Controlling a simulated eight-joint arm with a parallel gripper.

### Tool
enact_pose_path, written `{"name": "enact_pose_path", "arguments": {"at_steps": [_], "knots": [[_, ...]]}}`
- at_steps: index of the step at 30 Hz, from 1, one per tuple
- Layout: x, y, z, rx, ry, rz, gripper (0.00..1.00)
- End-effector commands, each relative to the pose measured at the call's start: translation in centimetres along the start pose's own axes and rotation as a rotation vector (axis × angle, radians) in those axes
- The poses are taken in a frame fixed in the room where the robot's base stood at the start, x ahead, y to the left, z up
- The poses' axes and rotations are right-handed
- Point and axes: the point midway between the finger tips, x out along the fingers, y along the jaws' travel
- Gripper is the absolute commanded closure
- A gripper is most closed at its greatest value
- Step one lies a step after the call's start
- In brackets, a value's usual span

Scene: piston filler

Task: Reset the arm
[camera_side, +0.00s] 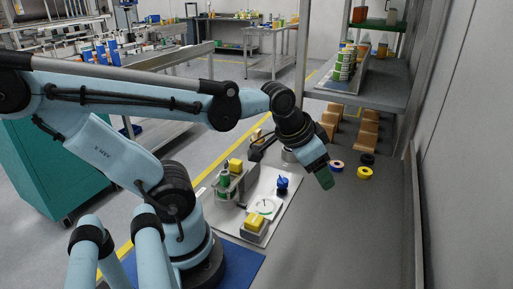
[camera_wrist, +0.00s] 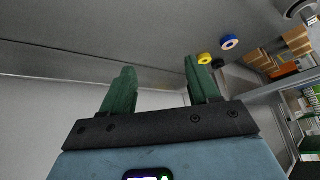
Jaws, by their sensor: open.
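My gripper (camera_side: 324,177) hangs at the end of my light blue arm in the side view, above the grey bench top and right of the white work plate. In the wrist view its two green fingers (camera_wrist: 160,85) stand apart with nothing between them. My gripper touches nothing that I can see. The white plate (camera_side: 283,217) holds a scale-like device with a yellow part (camera_side: 255,221), a blue knob-like piece (camera_side: 282,184) and a green-and-yellow assembly (camera_side: 228,182).
Tape rolls in yellow (camera_side: 365,173) and blue (camera_side: 336,166) lie right of my gripper. Brown boxes (camera_side: 369,133) stand under a shelf (camera_side: 372,83) holding several cans (camera_side: 345,63). A grey wall (camera_side: 465,150) bounds the right side. The front of the bench is clear.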

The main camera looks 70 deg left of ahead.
Motion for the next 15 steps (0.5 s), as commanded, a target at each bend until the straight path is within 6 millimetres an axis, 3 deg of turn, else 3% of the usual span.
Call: {"name": "enact_pose_path", "arguments": {"at_steps": [5, 15], "knots": [[-0.1, 1.9, 0.3, -0.042, 0.074, 0.03, 0.4], [-0.1, 2.1, 0.3, -0.051, 0.084, 0.034, 0.4]]}}
